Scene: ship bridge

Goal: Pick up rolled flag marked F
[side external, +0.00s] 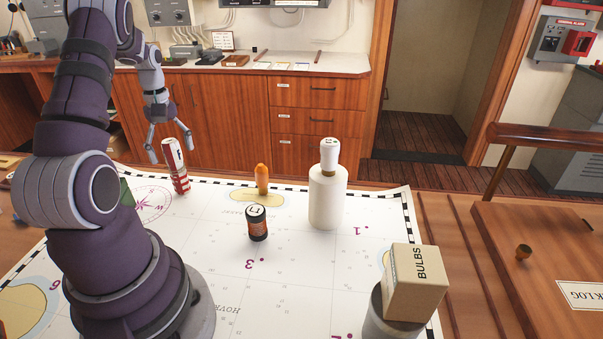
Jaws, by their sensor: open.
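A red-and-white rolled flag (181,182) stands upright on the sea chart at the left. Its white upper part bears a dark mark that looks like an F, though it is small. The roll is mostly in plain view.
A dark roll with a white marked top (257,224), an orange item (262,180) and a tall white bottle-like cylinder (327,200) stand on the chart (300,270). A BULBS box (415,283) sits on a grey canister (385,322) at front right. The chart's middle is clear.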

